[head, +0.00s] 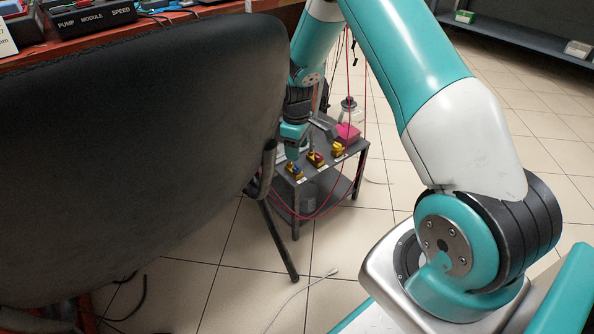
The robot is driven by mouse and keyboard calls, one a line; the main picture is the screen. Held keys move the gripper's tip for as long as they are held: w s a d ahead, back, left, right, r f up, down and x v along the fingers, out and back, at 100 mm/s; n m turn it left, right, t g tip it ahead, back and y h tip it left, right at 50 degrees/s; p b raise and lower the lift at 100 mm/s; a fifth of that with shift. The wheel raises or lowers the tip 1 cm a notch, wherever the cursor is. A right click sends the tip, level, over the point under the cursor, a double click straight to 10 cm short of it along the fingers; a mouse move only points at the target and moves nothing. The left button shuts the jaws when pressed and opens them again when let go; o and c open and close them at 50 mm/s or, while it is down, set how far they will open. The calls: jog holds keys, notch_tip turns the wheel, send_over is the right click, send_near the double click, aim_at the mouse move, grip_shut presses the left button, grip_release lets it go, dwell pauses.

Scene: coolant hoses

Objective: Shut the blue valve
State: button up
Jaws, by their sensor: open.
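The blue valve (294,168) is small, with a yellow body and a blue part on top, and sits at the left front corner of a low grey metal table (324,171). A red valve (316,158) and a yellow valve (338,150) stand in a row to its right. My gripper (292,156) points down right above the blue valve, open. Its fingertips are small here, and I cannot tell whether they touch the valve or stand around its handle. The gripper partly hides the blue valve, so its handle's angle is unclear.
A black chair (130,150) fills the left foreground, close beside my arm and the table. A bottle (349,115) and a pink object (348,132) stand at the table's back. Red hoses (310,217) hang around it. A pale cable (302,289) lies on the open tiled floor.

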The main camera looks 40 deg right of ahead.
aim_at(297, 167)
notch_tip(297, 167, down, 7)
jog(key=shift+r+b, duration=0.1)
jog(key=shift+b, duration=1.05)
jog(key=c, duration=0.9)
